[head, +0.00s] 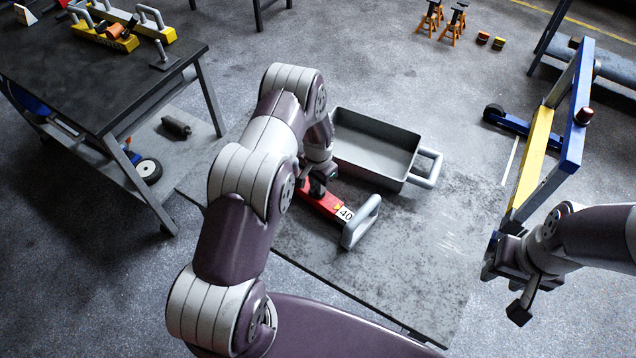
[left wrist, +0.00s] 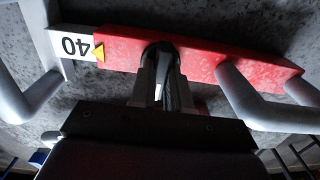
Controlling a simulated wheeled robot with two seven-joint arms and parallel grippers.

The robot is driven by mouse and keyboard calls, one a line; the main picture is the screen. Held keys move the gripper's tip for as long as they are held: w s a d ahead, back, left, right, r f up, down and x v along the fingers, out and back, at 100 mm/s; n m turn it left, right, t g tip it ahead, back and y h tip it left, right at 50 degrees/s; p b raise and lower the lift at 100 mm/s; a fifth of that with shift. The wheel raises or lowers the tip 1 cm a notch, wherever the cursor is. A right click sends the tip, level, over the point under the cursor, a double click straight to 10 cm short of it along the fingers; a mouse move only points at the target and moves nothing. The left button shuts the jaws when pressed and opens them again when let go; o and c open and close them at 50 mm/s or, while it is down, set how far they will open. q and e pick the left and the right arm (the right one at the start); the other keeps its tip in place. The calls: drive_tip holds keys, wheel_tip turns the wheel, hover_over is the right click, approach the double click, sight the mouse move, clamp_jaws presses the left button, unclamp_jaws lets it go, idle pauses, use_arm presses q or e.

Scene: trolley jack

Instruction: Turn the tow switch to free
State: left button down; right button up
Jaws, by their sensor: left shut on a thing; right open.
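A red bar (head: 323,203) with grey handles lies on the grey mat, with a "40" label and a yellow triangle at one end. The bar also fills the top of the left wrist view (left wrist: 205,66). My left gripper (head: 318,184) is low over the bar, its fingers (left wrist: 162,72) shut at a dark rounded recess. It grips a dark part there, mostly hidden by the fingers. I cannot tell whether this is the tow switch or which way it is turned; no "free" mark is readable. My right gripper (head: 507,290) is open and empty at the right, away from the bar.
A grey tray (head: 345,165) with a side handle is just behind the bar. The blue and yellow frame (head: 570,150) stands at the right. A dark table (head: 75,75) with yellow handled blocks is at the left. The mat's front right (head: 420,270) is clear.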

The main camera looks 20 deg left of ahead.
use_arm(q)
drive_tip(key=shift+r, duration=0.1)
idle(0.7)
drive_tip(key=c, duration=1.1)
unclamp_jaws()
